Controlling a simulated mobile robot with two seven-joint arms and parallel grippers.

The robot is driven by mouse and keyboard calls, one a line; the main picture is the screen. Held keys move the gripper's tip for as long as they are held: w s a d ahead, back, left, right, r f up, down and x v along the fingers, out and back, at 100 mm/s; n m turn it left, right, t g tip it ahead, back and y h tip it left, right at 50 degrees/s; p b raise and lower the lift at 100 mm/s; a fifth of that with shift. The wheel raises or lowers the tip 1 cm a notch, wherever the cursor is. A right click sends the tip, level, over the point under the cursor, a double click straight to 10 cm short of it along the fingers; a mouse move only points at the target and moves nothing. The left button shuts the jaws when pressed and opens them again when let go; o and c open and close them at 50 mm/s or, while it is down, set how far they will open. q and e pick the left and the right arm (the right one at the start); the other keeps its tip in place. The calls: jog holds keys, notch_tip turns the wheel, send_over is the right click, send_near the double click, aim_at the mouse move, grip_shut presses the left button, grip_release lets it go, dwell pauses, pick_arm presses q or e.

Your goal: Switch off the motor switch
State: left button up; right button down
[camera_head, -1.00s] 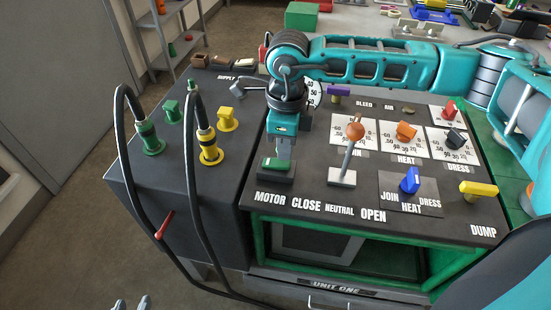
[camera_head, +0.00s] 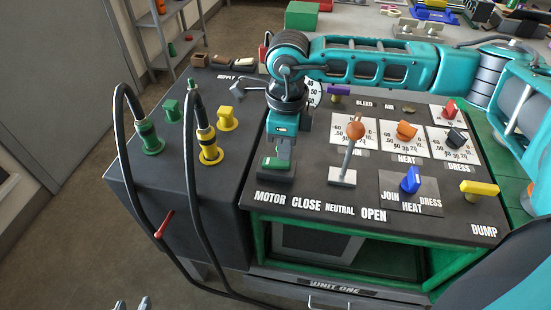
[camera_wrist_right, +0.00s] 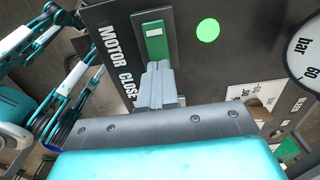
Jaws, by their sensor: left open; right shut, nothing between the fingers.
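The motor switch is a green rocker (camera_head: 276,163) in a dark housing above the word MOTOR on the sloped panel. It also shows in the right wrist view (camera_wrist_right: 155,42), with a pale mark at one end. My right gripper (camera_head: 285,152) points down at the switch with its fingers shut and empty. In the right wrist view the fingertips (camera_wrist_right: 159,66) overlap the near end of the rocker; I cannot tell whether they press on it. My left gripper (camera_head: 132,304) is open at the bottom edge of the head view, away from the panel, with only its fingertips showing.
An orange-knobbed lever (camera_head: 349,150) stands right of the switch. A blue knob (camera_head: 410,180) and a yellow handle (camera_head: 479,188) are further right. Black hoses rise from green (camera_head: 150,138) and yellow (camera_head: 209,150) fittings on the left. A green round light (camera_wrist_right: 207,31) is beside the switch.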

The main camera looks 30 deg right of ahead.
jog(key=shift+f+b, duration=0.8)
jog(key=shift+f, duration=0.1)
dwell(0.3)
jog(key=shift+r+p, duration=2.2)
jog(key=shift+r, duration=1.35)
